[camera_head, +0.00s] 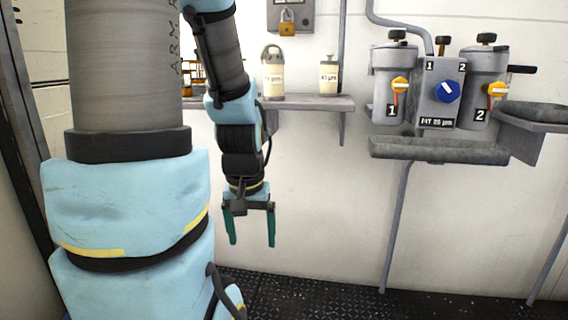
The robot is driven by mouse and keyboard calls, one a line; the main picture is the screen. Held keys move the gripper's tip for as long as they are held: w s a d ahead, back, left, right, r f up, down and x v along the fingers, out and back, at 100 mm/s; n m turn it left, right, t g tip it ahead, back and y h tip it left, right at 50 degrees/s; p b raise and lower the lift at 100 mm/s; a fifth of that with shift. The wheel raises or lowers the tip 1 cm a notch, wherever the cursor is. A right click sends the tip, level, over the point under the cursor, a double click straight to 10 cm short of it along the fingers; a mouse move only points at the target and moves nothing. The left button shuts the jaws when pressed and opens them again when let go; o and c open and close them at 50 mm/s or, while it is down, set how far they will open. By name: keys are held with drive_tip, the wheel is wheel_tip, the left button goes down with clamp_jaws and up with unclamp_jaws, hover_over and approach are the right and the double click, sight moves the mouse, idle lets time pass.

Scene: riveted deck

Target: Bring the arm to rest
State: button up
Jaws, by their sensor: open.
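My gripper (251,241) hangs from my arm near the middle of the view and points down. Its two green fingers are apart, with nothing between them. White wall shows behind the fingers, and the gripper appears to touch nothing. My arm is bent, its forearm hanging downward beside the large light-blue and grey arm links at the left.
A grey shelf (310,103) behind the arm holds a handled canister (273,80) and a smaller bottle (328,78). To the right, a twin filter unit (440,90) hangs above a grey drip tray (440,150). A side shelf (540,115) juts out. Dark deck (330,300) lies below.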

wheel_tip(320, 180, up, 30)
drive_tip(key=p, duration=2.8)
drive_tip(key=shift+r, duration=0.25)
drive_tip(key=shift+o, duration=0.2)
drive_tip(key=shift+r+p, duration=0.25)
drive_tip(key=shift+p, duration=0.25)
drive_tip(key=shift+o, duration=0.7)
